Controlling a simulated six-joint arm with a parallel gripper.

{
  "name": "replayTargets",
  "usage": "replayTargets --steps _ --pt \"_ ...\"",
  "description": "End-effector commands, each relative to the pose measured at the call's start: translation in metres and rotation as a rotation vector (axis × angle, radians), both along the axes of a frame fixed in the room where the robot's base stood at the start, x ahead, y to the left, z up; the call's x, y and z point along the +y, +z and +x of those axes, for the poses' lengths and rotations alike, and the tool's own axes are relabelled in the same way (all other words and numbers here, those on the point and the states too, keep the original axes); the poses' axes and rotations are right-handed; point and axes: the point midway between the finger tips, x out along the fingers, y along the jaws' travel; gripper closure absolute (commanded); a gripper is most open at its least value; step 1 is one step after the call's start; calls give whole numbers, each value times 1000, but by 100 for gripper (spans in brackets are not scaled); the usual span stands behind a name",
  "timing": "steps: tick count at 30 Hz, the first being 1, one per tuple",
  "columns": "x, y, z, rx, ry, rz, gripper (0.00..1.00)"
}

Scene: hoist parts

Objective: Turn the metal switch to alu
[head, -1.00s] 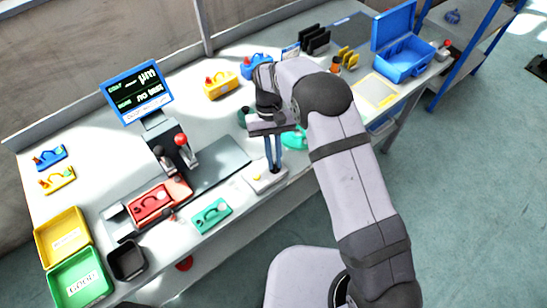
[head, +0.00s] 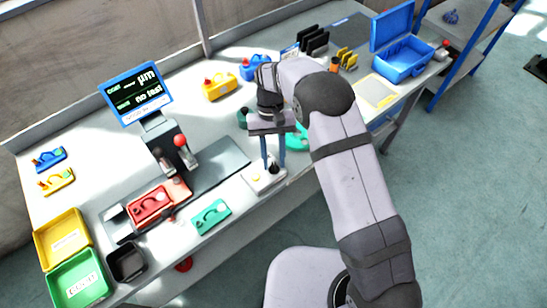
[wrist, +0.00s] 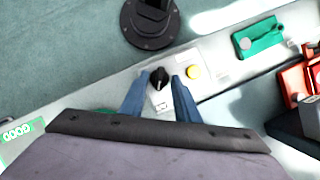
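The switch is a black knob (wrist: 158,77) on a small light box (wrist: 160,102) at the bench's front edge; its printed marks are too small to read. In the head view the box (head: 257,184) lies under my gripper (head: 273,166). My gripper points down and is open. In the wrist view its two blue fingers (wrist: 159,80) stand on either side of the knob, with gaps visible. I cannot tell how far above the box the fingertips are.
A green part (head: 211,217) lies left of the box, near a red part (head: 150,204) on a grey fixture. A display (head: 137,92) stands behind. Yellow (head: 62,238) and green (head: 78,281) bins are at far left. A blue case (head: 402,62) is at far right.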

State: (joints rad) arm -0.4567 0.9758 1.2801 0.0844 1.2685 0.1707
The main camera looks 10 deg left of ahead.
Motion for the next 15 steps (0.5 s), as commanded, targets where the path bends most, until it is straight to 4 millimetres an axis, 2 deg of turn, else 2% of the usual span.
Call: replayTargets --steps 8,15 --pt "1 9 5 -2 1 1 71" --pt "4 39 18 -4 1 2 71"
